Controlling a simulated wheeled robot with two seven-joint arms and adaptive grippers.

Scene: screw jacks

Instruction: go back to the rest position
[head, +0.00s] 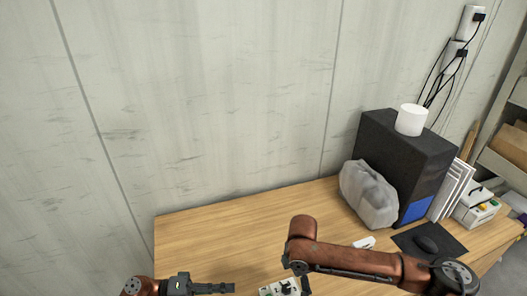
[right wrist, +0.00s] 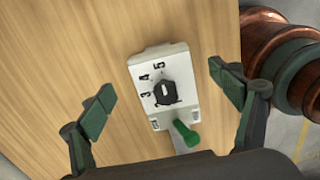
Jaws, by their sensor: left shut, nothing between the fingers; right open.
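My left gripper (head: 212,288) is at the bottom edge of the head view, pointing right over the table's near part. It is shut and holds nothing. My right arm reaches in from the right and bends down at the middle of the table. My right gripper (right wrist: 162,93) is open, its two green-padded fingers wide apart. A white dial box (right wrist: 160,85) with a black knob, numbers and a green lever (right wrist: 187,133) lies between and beyond the fingers, with no contact visible. A white box with a black knob (head: 272,290) also shows at the bottom of the head view, partly cut off.
The wooden table (head: 215,235) is bare at its left and middle. At the right stand a dark box (head: 412,150) with a white cup (head: 411,119) on top, a grey wrapped bundle (head: 368,193), a mouse on a black pad (head: 405,238) and white panels (head: 452,190). A wall closes the back.

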